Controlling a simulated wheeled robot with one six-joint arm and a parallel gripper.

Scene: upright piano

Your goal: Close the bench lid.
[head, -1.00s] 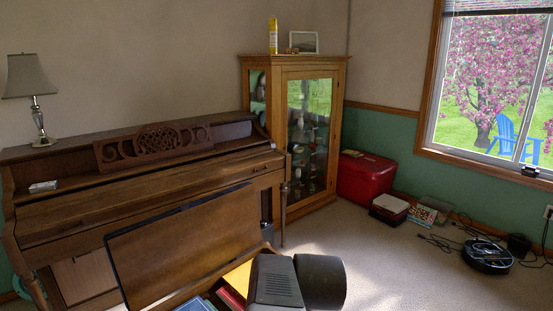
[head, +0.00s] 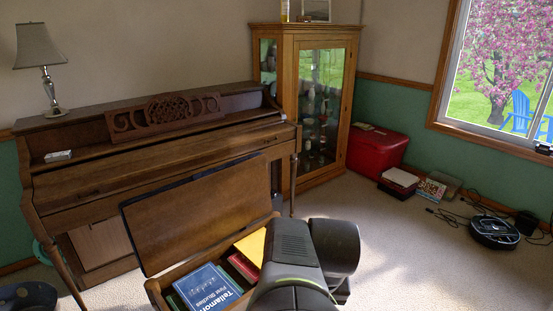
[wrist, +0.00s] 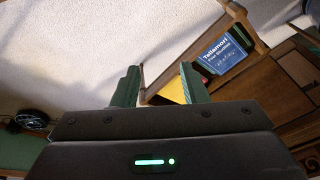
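The bench lid (head: 195,215) is a brown wooden panel with a dark edge. It stands raised, tilted back towards the piano, in the head view. Below it the open bench (head: 155,288) holds a blue book (head: 208,288), a yellow book (head: 252,246) and a red book (head: 243,267). My arm covers the right part of the bench in the head view. In the wrist view my gripper (wrist: 160,83) has its two dark green fingers spread apart, with nothing clearly held. Beyond the fingers are the bench's wooden side and the blue book (wrist: 225,48).
The upright piano (head: 160,168) stands behind the bench, with a lamp (head: 43,68) on top. A glass cabinet (head: 320,110) and red box (head: 376,149) stand to its right. Carpet (head: 420,265) is clear at right, up to a robot vacuum (head: 494,231) and cables.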

